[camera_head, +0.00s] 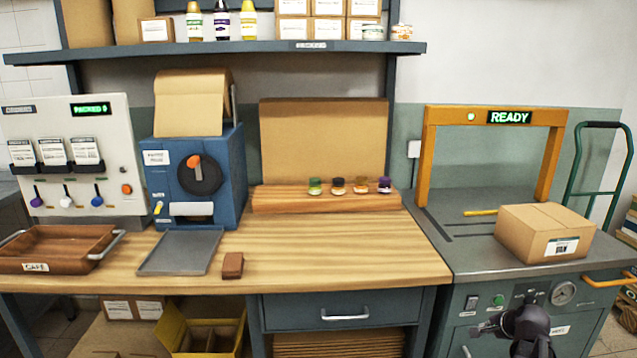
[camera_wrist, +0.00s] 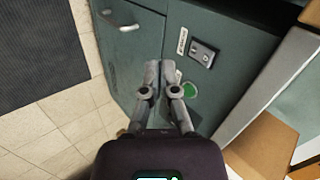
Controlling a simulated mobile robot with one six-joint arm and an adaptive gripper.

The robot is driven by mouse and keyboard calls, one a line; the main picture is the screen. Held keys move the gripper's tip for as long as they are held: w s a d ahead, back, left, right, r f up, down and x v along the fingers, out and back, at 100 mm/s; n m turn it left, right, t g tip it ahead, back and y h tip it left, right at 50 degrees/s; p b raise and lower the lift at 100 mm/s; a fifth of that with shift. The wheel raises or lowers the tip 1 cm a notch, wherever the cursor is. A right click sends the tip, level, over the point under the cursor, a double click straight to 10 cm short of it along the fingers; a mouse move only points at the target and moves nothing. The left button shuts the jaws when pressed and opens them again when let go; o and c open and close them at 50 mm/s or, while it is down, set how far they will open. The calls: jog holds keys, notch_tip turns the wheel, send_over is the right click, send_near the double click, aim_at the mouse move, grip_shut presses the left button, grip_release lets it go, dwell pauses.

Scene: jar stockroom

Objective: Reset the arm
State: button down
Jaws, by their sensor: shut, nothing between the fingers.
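My gripper (camera_head: 484,330) is at the lower right of the head view, in front of the panel of the grey strapping machine (camera_head: 462,300). In the wrist view my gripper (camera_wrist: 161,72) points at the machine's grey-green front, with its two fingers together and nothing between them. A green button (camera_wrist: 190,90) and a small switch plate (camera_wrist: 203,53) lie just right of the fingertips in that view. How far the tips are from the panel is hard to tell.
A taped carton (camera_head: 544,232) stands on the machine's top beside the orange arch (camera_head: 428,160). An orange handle (camera_head: 608,281) juts from the machine's right.

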jog(key=s+a+f+n+g, duration=0.25)
jog(key=s+a+n, duration=0.2)
jog(key=a, duration=0.55)
jog(key=s+a+f+n+g+h, duration=0.1)
jog(key=s+a+n+g, duration=0.2)
jog(key=a+n, duration=0.5)
jog(key=s+a+f+n+g, duration=0.1)
jog(key=s+a+n+g, duration=0.2)
jog(key=a, duration=1)
notch_tip(320, 180, up, 24)
jog(key=p, duration=2.4)
jog(key=shift+d+r, duration=0.15)
jog(key=shift+d, duration=0.15)
